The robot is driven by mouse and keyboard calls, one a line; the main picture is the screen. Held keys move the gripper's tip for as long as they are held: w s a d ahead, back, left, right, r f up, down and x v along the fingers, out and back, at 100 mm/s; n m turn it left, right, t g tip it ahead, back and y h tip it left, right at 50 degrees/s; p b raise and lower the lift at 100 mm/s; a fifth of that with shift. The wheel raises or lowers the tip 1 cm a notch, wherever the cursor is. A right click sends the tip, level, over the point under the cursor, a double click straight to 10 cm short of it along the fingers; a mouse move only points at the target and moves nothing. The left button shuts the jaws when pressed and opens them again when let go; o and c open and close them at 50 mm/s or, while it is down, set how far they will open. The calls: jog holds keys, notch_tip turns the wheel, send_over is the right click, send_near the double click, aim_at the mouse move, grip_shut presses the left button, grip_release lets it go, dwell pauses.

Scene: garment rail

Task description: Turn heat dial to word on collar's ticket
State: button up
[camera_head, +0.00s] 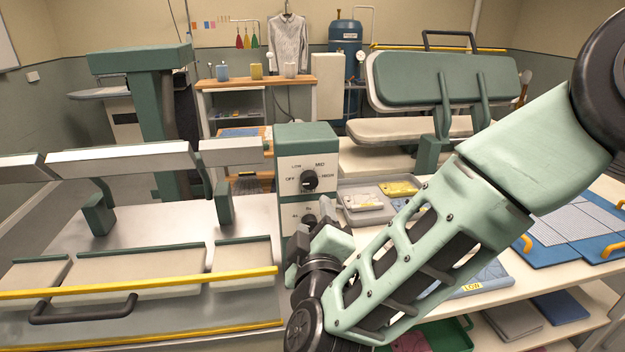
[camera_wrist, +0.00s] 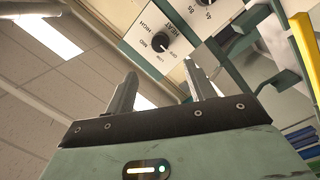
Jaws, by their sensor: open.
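The heat dial (camera_head: 309,180) is a dark round knob on the white face of a green-topped control box (camera_head: 305,140), with OFF, LOW and MID around it. It also shows in the wrist view (camera_wrist: 160,42), with HEAT and HIGH legible; its pale mark seems to face OFF. A yellow ticket (camera_head: 472,287) lies on blue folded cloth, partly behind my arm. Its word looks like it starts with LO, but is too small to be sure. My gripper (camera_head: 318,246) is open and empty, below and in front of the heat dial; its spread fingers show in the wrist view (camera_wrist: 160,88).
A second dial (camera_head: 309,219) sits just below, close to my gripper. A press with a yellow bar (camera_head: 150,281) and black handle stands left. A grey tray (camera_head: 362,208) lies behind my arm, and a blue board (camera_head: 570,222) is at right. A green crate (camera_head: 455,336) is below.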

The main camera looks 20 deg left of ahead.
aim_at(310, 183)
jog(key=p+x, duration=0.4)
jog(key=x, duration=0.7)
jog(key=shift+w+a, duration=0.1)
jog(key=shift+a, duration=0.05)
jog(key=shift+c, duration=0.3)
jog(key=c, duration=0.9)
